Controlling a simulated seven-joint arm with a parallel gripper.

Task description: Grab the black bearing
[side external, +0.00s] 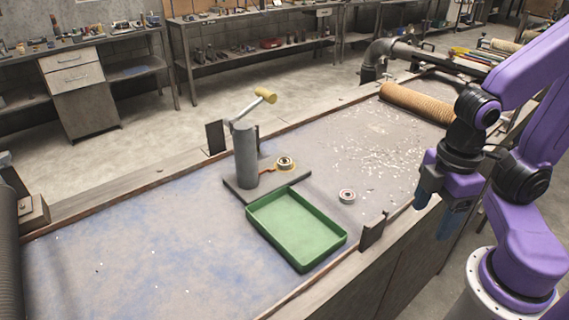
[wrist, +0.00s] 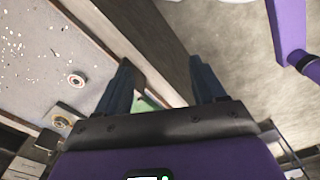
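Two small rings that look like bearings lie on the workbench, and neither looks clearly black. One bearing (side external: 347,196) is pale with a reddish inner ring and a dark centre; it lies flat right of the green tray and also shows in the wrist view (wrist: 77,80). The other, a yellow-rimmed bearing (side external: 285,163) with a dark centre, is by the grey post; it also shows in the wrist view (wrist: 60,121). My gripper (side external: 437,214) is raised at the right, well apart from both. In the wrist view its two blue fingers (wrist: 162,86) are spread and empty.
A green tray (side external: 264,219) sits on the bench beside a grey post (side external: 246,157) with a yellow-handled crank (side external: 266,95). A dark upright bracket (side external: 374,231) stands on the near edge. A tan ribbed tube (side external: 417,103) lies at the far end, and pale chips are scattered nearby.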

